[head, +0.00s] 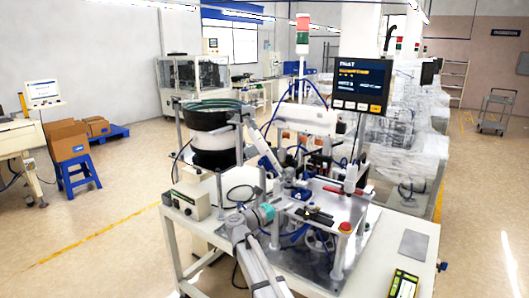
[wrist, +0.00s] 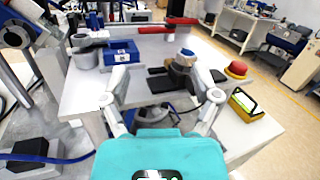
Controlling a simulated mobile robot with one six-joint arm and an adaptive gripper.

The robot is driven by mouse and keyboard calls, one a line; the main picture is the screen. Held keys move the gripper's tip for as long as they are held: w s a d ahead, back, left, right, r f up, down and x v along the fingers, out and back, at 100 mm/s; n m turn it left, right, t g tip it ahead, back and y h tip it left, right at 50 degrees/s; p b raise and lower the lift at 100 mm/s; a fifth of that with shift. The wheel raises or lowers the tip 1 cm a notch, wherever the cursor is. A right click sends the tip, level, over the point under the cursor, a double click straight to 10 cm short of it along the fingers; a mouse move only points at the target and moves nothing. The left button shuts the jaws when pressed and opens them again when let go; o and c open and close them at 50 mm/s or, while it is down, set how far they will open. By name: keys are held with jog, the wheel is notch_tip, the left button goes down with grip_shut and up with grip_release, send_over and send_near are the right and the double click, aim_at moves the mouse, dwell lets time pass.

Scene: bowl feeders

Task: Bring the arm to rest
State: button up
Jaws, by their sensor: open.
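My arm (head: 255,262) reaches up from the bottom of the head view to the front of the bowl feeder machine, with a teal part (head: 265,212) near its end. In the wrist view my gripper (wrist: 168,85) has its two light fingers spread wide apart, with nothing held between them. Beyond the fingers are a black block (wrist: 164,84) and a dark round part with a blue top (wrist: 185,58). In the head view the fingers are too small to make out against the machine.
The bowl feeder (head: 207,115) stands left of the arm's end. A red button (head: 345,227) is on the machine's right front; it also shows in the wrist view (wrist: 237,68). A yellow-green device (head: 404,284) lies on the table's front right. Open floor lies left.

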jog(key=w+a+r+n+t+y, duration=0.2)
jog(key=n+t+y, duration=0.35)
jog(key=n, duration=0.45)
jog(key=w+a+r+n+t+y, duration=0.1)
jog(key=n+t+y, duration=0.3)
jog(key=n+y, duration=0.4)
jog(key=s+f+n+g+y+p, duration=0.1)
jog(key=s+f+n+g+y, duration=0.5)
jog(key=n, duration=0.5)
jog(key=s+f+n+g+y+p, duration=0.1)
jog(key=s+f+n+g, duration=0.35)
jog(key=f+n, duration=0.45)
jog(key=s+d+f+n+g+h, duration=0.2)
jog(key=s+d+g, duration=0.3)
jog(key=s, duration=0.5)
jog(key=s+d+f+n+g+h, duration=0.2)
jog(key=s+d+f+n+g, duration=0.2)
jog(key=s+d, duration=0.4)
jog(key=shift+s+n+g, duration=0.4)
jog(key=shift+s+n, duration=0.3)
jog(key=shift+s, duration=0.3)
jog(key=shift+f+h, duration=0.1)
jog(key=shift+h, duration=0.15)
